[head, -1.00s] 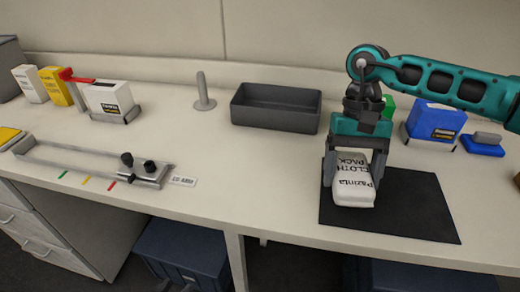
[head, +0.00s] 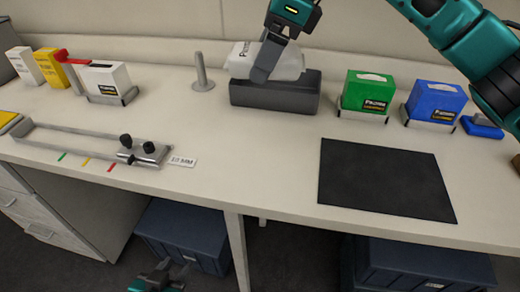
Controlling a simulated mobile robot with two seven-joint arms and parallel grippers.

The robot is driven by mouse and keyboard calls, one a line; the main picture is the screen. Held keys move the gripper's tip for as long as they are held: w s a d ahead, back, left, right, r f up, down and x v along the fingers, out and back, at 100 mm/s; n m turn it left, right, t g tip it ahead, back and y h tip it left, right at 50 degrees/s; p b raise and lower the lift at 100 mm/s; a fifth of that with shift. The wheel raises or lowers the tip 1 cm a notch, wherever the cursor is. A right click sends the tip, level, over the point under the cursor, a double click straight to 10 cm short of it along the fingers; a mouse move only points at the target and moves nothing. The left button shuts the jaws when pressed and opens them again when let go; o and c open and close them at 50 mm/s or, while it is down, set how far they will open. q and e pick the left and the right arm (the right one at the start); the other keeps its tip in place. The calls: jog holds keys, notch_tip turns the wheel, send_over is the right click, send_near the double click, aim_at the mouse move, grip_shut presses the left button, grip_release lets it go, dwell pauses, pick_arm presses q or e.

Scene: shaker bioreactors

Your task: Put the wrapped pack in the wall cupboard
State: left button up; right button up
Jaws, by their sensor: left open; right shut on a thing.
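The wrapped pack (head: 290,64), white with dark print, is at the grey open tray (head: 274,97) at the back of the bench. My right gripper (head: 264,70) is shut on it from above. The pack overlaps the tray's opening in the picture; I cannot tell whether it hangs above the tray or dips into it. My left gripper (head: 165,275) is low at the bottom edge, below the bench top, open and partly cut off. The wall cupboard is not in view.
The black mat (head: 385,182) is bare. Green (head: 366,92) and blue (head: 436,100) boxes stand in holders right of the tray. A grey upright post (head: 201,72) stands left of it. A metal rail fixture (head: 145,150) lies at the front left.

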aim_at(254, 150)
jog(key=shift+a+r+m, duration=0.4)
jog(key=shift+r+m, duration=0.05)
jog(key=shift+m, duration=0.15)
jog(key=shift+t, duration=0.3)
notch_tip(254, 150, down, 20)
jog(key=shift+w+r, duration=0.1)
jog(key=o, duration=1)
